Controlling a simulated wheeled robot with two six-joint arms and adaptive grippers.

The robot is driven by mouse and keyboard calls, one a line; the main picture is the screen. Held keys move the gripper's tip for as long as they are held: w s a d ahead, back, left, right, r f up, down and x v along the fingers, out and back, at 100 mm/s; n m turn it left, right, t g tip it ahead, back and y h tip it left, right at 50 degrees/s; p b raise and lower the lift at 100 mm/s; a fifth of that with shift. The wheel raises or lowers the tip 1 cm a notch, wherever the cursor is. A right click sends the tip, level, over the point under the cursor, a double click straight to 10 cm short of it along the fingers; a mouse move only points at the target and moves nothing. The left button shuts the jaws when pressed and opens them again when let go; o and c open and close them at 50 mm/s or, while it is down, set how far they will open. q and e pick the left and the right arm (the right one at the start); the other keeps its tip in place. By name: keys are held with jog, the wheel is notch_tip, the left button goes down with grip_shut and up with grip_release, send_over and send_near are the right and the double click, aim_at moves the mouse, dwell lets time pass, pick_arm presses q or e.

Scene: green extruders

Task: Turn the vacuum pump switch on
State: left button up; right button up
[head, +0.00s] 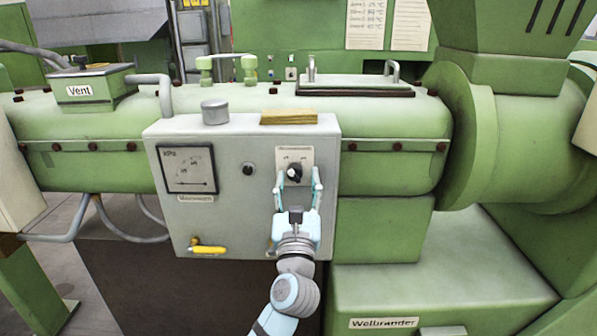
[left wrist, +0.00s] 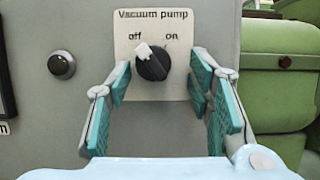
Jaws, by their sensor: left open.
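The vacuum pump switch (head: 294,173) is a round black knob with a white pointer on a pale plate on the grey control box (head: 230,220). In the left wrist view the knob (left wrist: 153,66) has its white pointer tilted up and left, toward "off"; "on" is printed at the upper right. My left gripper (head: 298,180) is in front of the plate. It also shows in the left wrist view (left wrist: 160,85), its teal fingers open on either side of the knob, with a gap on each side. My right gripper is not in view.
A kPa gauge (head: 187,169) and a black button (head: 248,169) are left of the switch. A yellow-handled lever (head: 208,249) is low on the box. A grey cylinder (head: 215,112) and a yellow stack (head: 289,117) stand on top.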

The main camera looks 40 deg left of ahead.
pick_arm(q)
jog(key=shift+a+r, duration=0.15)
jog(key=shift+s+r, duration=0.1)
jog(key=shift+s, duration=0.1)
jog(key=shift+s+r, duration=0.1)
jog(key=shift+s, duration=0.15)
jog(key=shift+c, duration=0.3)
jog(key=shift+w, duration=0.15)
grip_shut()
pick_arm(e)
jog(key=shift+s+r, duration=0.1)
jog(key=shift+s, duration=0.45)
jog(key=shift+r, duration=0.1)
